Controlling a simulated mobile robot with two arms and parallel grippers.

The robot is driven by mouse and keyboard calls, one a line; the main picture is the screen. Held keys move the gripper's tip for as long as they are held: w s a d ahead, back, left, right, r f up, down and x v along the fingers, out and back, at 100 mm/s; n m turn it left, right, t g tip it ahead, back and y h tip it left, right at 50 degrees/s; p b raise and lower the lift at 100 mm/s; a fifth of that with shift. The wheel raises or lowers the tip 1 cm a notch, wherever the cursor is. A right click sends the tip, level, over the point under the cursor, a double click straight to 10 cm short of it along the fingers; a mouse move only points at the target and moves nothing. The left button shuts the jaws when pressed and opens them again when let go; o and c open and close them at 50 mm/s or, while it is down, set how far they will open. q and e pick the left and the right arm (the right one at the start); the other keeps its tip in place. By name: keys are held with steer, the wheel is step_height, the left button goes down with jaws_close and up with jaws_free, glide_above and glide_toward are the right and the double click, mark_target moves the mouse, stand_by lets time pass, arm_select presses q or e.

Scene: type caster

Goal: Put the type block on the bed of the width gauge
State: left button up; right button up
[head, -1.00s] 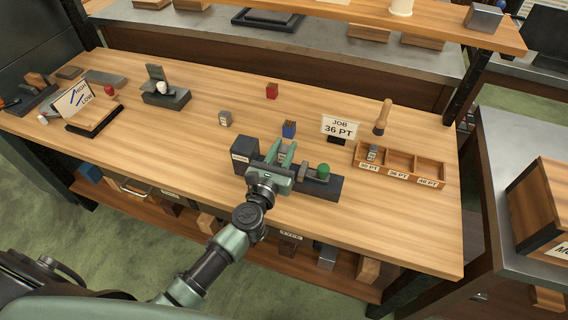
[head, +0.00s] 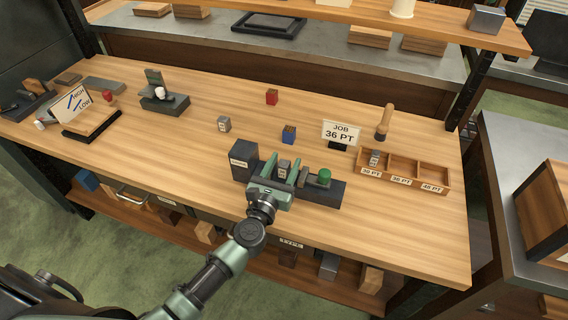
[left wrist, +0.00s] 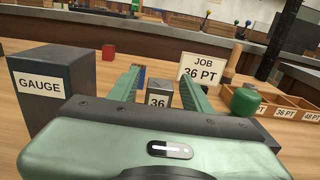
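The width gauge has a dark end block labelled GAUGE (head: 243,161), a dark bed (head: 328,194), a slider and a green knob (head: 324,176). The grey type block (head: 284,167) is between the end block and the slider. In the left wrist view the type block (left wrist: 159,95) shows the label 36 and looks upright. My left gripper (head: 279,170) has one finger on each side of it, with gaps visible, so it looks open. The block's foot is hidden, so I cannot see its contact with the bed. My right gripper is not in view.
A JOB 36 PT sign (head: 341,133) stands behind the gauge. A wooden tray (head: 430,177) with a grey block in its left compartment is to the right. A blue block (head: 289,134), a red block (head: 272,97) and another grey block (head: 224,124) stand behind. The table's left middle is clear.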

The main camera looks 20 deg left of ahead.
arm_select(q)
steer(key=shift+r, duration=0.15)
steer(key=shift+s, duration=0.25)
steer(key=s+b, duration=0.1)
steer(key=s, duration=0.9)
steer(key=shift+s+a+b, duration=0.2)
steer(key=shift+s+b, duration=0.15)
steer(key=shift+b, duration=0.05)
steer(key=shift+s, duration=0.4)
